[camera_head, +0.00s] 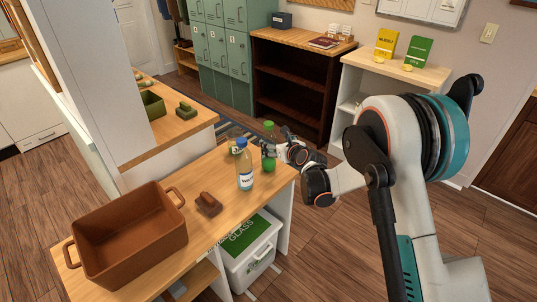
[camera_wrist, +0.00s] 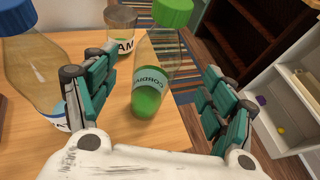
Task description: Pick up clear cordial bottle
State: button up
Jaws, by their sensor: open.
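The clear cordial bottle (camera_wrist: 150,85) has a green cap, a pale CORDIAL label and green liquid at its bottom. It stands upright on the wooden counter, near its right end; it also shows in the head view (camera_head: 268,163). My gripper (camera_wrist: 158,68) is open, with one teal-padded finger on each side of the bottle in the wrist view. Visible gaps separate the bottle from both fingers. In the head view my gripper (camera_head: 281,147) is at the bottle's right and partly overlaps it.
A blue-capped water bottle (camera_head: 245,169) stands close left of the cordial. A jar (camera_wrist: 121,32) stands behind it. A brown sponge holder (camera_head: 208,204) and a large brown crate (camera_head: 126,215) occupy the counter's left. The counter's edge (camera_head: 277,193) is near.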

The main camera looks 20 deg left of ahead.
aim_at(269, 140)
jog(key=b+x, duration=0.2)
jog(key=x, duration=0.5)
jog(key=shift+a+f, duration=0.15)
jog(key=shift+f, duration=0.05)
jog(key=shift+r, duration=0.1)
jog(key=c, duration=1.6)
jog(key=shift+c, duration=0.2)
